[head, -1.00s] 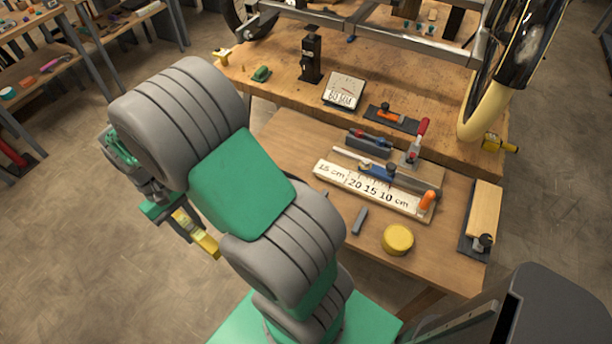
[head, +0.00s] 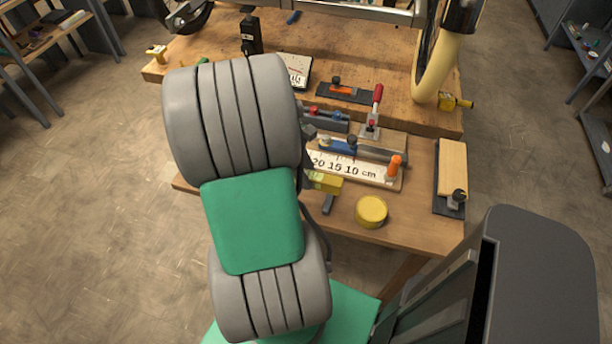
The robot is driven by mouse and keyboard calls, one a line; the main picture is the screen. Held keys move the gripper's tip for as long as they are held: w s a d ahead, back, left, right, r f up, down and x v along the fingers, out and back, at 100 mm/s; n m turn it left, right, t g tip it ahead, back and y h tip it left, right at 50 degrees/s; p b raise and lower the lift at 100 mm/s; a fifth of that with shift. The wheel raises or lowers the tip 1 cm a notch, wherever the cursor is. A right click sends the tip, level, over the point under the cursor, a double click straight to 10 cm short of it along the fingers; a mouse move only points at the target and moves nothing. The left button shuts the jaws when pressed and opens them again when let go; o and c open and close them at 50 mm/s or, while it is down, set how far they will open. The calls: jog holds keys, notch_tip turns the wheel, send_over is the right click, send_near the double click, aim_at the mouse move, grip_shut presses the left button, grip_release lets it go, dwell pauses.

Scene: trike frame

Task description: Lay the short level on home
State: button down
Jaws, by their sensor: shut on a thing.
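A yellow block-like piece, which looks like the short level (head: 325,182), shows just right of my arm, at the left end of the scale board. My gripper (head: 309,179) is mostly hidden behind my own arm. Only a few dark parts of it show beside the yellow piece, and it is shut on that piece. The piece is over the near edge of the lower table; I cannot tell its height or whether it touches anything. I see no place clearly marked as home.
A yellow round tin (head: 371,211) and a small grey bar (head: 328,203) lie in front. A wooden block on a dark plate (head: 451,175) is right.

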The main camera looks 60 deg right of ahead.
jog(key=shift+s+r+p, duration=0.1)
jog(key=shift+r+p, duration=0.05)
jog(key=shift+p, duration=0.35)
jog(key=shift+f+b, duration=0.65)
jog(key=shift+f, duration=0.9)
jog(key=shift+f, duration=0.65)
jog(key=c, duration=1)
grip_release()
jog(key=v, duration=0.8)
jog(key=shift+p, duration=0.35)
jog(key=shift+f, duration=0.1)
